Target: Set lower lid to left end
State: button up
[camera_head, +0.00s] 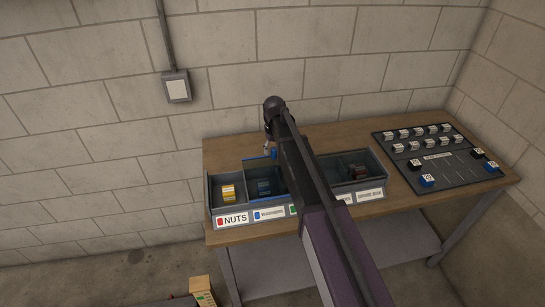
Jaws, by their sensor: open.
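A long grey bin box (213,190) stands on the workbench, with labelled compartments along its front. A blue-edged part (257,158) lies along the back edge of the box, with a small blue upright piece (274,154) on it. It may be a sliding lid, but I cannot tell an upper from a lower lid. My gripper (268,147) is small in view beside this blue piece. It is open, and I cannot tell whether it touches the piece. My arm crosses the box and hides its middle.
The left compartment, labelled NUTS (234,220), holds a yellow-and-white item (228,192). Dark items (357,171) lie in a right compartment. A dark panel (440,157) with several small blocks covers the bench's right end. Bare wooden bench top (340,133) shows behind the box.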

jog(key=shift+f+b, duration=0.55)
jog(key=shift+f, duration=0.25)
grip_shut()
